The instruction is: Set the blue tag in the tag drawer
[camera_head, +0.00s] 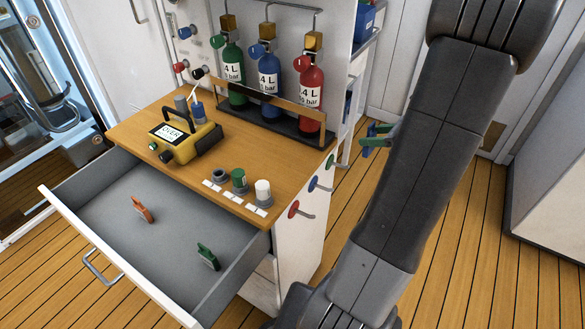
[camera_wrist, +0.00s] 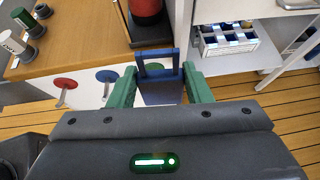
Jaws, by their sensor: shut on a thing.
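The blue tag (camera_wrist: 162,91), a flat piece with a loop at its top, is between the green fingers of my gripper (camera_wrist: 160,74) in the wrist view. My gripper is shut on it. In the head view my gripper (camera_head: 376,138) is right of the wooden-topped cabinet, in the air beside its side wall, and only a little blue shows there. The open drawer (camera_head: 115,203) is at the lower left, with a grey floor. An orange tag (camera_head: 142,209) and a green tag (camera_head: 208,257) lie in it, apart.
The cabinet top (camera_head: 130,127) carries a yellow meter (camera_head: 185,138), small capped bottles and a rack of green, blue and red cylinders (camera_head: 269,82). Red, blue and green hooks stick out of the cabinet side (camera_head: 305,235). The wooden floor (camera_head: 470,230) is open at right.

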